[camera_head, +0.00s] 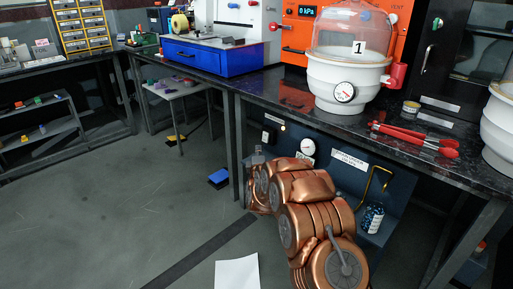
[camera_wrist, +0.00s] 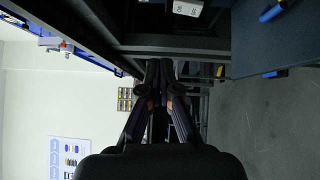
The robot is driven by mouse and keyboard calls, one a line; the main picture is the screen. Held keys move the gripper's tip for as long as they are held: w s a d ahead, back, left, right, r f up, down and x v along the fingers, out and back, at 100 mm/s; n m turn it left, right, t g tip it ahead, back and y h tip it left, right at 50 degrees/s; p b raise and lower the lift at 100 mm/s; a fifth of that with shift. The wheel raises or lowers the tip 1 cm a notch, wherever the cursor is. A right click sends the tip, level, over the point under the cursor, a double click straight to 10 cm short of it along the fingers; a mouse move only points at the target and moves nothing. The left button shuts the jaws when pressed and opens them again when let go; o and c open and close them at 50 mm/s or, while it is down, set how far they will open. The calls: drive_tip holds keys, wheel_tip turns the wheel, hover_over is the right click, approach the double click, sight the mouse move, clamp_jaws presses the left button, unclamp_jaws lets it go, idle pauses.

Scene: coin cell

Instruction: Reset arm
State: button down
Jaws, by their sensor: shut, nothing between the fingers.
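My copper-coloured arm shows in the head view, folded low in front of the dark bench (camera_head: 285,100). Its far end sits near the bench's lower panel, below the bench top. My gripper (camera_wrist: 160,65) shows in the wrist view with its dark fingers brought together at the tips. Nothing is between them. In the head view the gripper is too small and too hidden by the arm to make out clearly.
On the bench stand a white vessel (camera_head: 335,85) with a clear dome marked 1, red tongs (camera_head: 415,138) and a blue box (camera_head: 212,57). A white sheet (camera_head: 237,272) lies on the floor. The floor at left is mostly clear.

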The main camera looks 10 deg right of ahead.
drive_tip(key=s+a+r+m+g+y+p, duration=0.3)
drive_tip(key=s+r+m+g+p, duration=0.5)
drive_tip(key=s+r+p, duration=0.95)
drive_tip(key=s+d+r+m+g+p, duration=0.3)
drive_tip(key=s+r, duration=0.4)
drive_tip(key=s, duration=0.9)
drive_tip(key=s+d+r+m+g+p, duration=0.3)
drive_tip(key=s+r+g+p, duration=0.2)
drive_tip(key=s, duration=1.2)
drive_tip(key=s+d+r+m+g+p, duration=0.3)
drive_tip(key=s+r+p, duration=0.3)
drive_tip(key=s, duration=1.1)
wheel_tip(320, 180, up, 4)
drive_tip(key=shift+s+r+g+h+p, duration=0.15)
drive_tip(key=shift+g+h+p, duration=0.25)
drive_tip(key=shift+g, duration=0.2)
drive_tip(key=shift+d, duration=0.1)
